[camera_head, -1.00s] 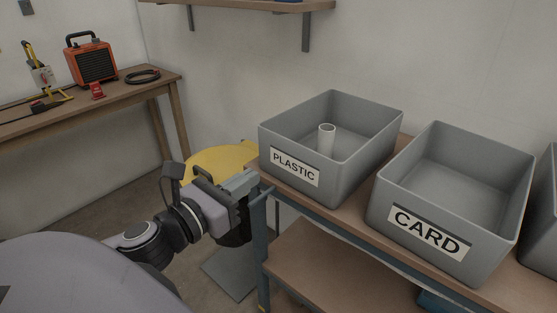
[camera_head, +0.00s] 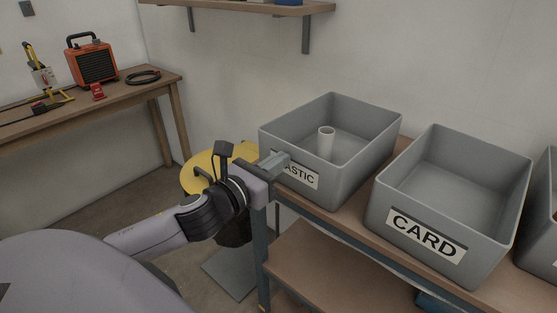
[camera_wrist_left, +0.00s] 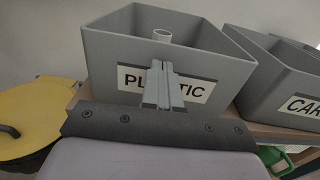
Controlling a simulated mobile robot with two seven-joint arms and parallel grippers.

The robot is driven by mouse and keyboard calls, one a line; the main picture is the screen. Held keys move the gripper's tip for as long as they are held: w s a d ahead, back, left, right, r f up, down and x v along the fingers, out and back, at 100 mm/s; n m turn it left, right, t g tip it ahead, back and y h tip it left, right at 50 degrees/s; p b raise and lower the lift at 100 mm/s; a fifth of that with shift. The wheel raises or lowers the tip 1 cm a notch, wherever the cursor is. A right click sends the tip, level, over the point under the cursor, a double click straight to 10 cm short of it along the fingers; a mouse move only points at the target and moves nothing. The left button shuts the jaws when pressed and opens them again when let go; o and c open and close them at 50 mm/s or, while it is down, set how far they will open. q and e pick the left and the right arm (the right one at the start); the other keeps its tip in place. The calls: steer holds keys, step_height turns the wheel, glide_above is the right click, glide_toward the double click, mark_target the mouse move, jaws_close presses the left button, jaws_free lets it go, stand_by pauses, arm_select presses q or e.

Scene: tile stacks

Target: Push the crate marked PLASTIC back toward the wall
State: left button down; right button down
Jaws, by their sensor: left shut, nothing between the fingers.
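The grey crate marked PLASTIC (camera_head: 352,172) stands on the wooden bench, with a white tube (camera_head: 326,142) upright inside it. It also fills the middle of the left wrist view (camera_wrist_left: 120,50). My left gripper (camera_head: 280,161) is shut and empty, its fingers pointing at the label side of the crate. The fingertips (camera_wrist_left: 162,68) cover the middle letters of the label in the left wrist view. They are at or very close to the front wall; I cannot tell whether they touch. My right gripper is not in view.
The grey crate marked CARD (camera_head: 390,218) stands just right of the PLASTIC crate, with another crate (camera_head: 546,240) partly visible beyond it. A yellow round-topped object (camera_head: 200,170) is left of the bench (camera_head: 350,222). The wall is behind the crates.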

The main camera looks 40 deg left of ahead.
arm_select(q)
steer(key=shift+w, duration=0.25)
